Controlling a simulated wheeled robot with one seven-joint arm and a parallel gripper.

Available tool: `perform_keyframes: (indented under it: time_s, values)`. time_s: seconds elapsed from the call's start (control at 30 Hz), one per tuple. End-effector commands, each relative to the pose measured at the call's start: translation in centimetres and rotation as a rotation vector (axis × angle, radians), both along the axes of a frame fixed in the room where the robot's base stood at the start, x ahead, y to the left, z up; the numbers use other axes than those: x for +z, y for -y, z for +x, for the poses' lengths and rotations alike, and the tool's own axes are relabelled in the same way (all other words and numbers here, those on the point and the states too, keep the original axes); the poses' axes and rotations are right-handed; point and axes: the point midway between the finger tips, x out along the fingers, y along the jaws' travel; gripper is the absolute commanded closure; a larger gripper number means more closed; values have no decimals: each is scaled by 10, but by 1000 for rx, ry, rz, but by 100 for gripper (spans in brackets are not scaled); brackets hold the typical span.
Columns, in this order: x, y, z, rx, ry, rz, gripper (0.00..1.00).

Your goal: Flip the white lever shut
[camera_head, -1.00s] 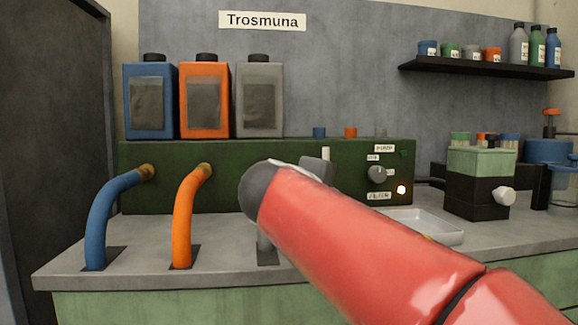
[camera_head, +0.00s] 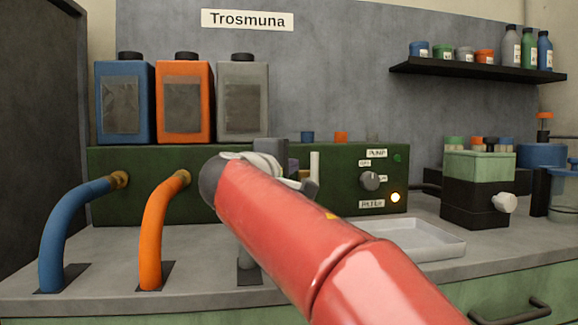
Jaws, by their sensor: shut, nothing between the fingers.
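The white lever (camera_head: 314,165) stands upright as a short pale stick at the front of the dark green pump box (camera_head: 340,195). Its lower end is hidden by my gripper. My gripper (camera_head: 308,187) shows only in part, as grey pieces beyond the rounded end of my red arm. It is shut, with nothing held. In the picture its tip overlaps the foot of the lever. I cannot tell whether they touch.
Blue (camera_head: 70,230) and orange (camera_head: 158,230) hoses curve from the box to the bench at the left. Blue, orange and grey canisters stand above the box. A white tray (camera_head: 425,250) and a green-topped black unit (camera_head: 477,190) are at the right.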

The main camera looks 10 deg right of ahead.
Motion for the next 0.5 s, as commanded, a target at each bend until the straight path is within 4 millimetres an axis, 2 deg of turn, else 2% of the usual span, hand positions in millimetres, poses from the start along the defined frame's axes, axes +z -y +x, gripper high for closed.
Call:
perform_keyframes:
  time_s: [0.2,0.33,0.5]
  values:
    - [0,24,35,-3,-2,-1,100]
    - [1,33,49,-2,-2,-1,100]
    - [0,38,57,0,-1,-1,100]
